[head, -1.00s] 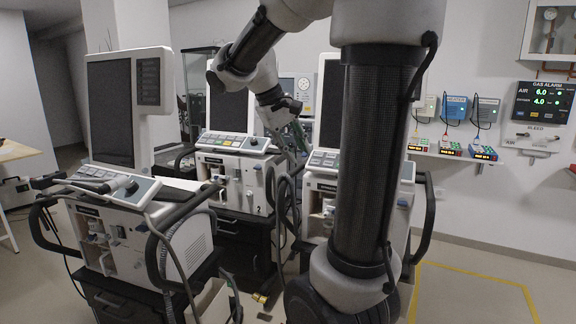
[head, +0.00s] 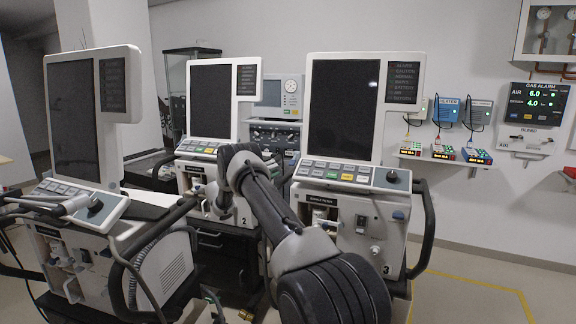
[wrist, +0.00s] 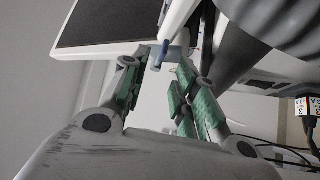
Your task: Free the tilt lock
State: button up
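In the wrist view a small blue-tipped lever (wrist: 164,49), which looks like the tilt lock, sticks out below a white-framed dark screen (wrist: 105,22). My gripper (wrist: 165,68) has green-padded fingers, spread apart. The lever tip shows between the fingertips or just beyond them; I cannot tell whether either finger touches it. In the head view my arm reaches in front of ventilator 2 (head: 197,180) and ventilator 3 (head: 345,225). My gripper and the lever are not clearly visible there, and I cannot tell which screen the lever belongs to.
Another ventilator (head: 88,235) with a hose and side handle stands at the left. Ventilator 3's side handle (head: 428,225) sticks out to the right. Pumps (head: 440,153) sit on a wall shelf behind. Floor marked with yellow tape (head: 480,284) is clear at right.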

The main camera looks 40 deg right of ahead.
aim_at(294, 159)
jog(key=x, duration=0.7)
jog(key=shift+d, duration=0.25)
jog(key=shift+f, duration=0.1)
jog(key=shift+c, duration=0.3)
jog(key=shift+s, duration=0.1)
grip_shut()
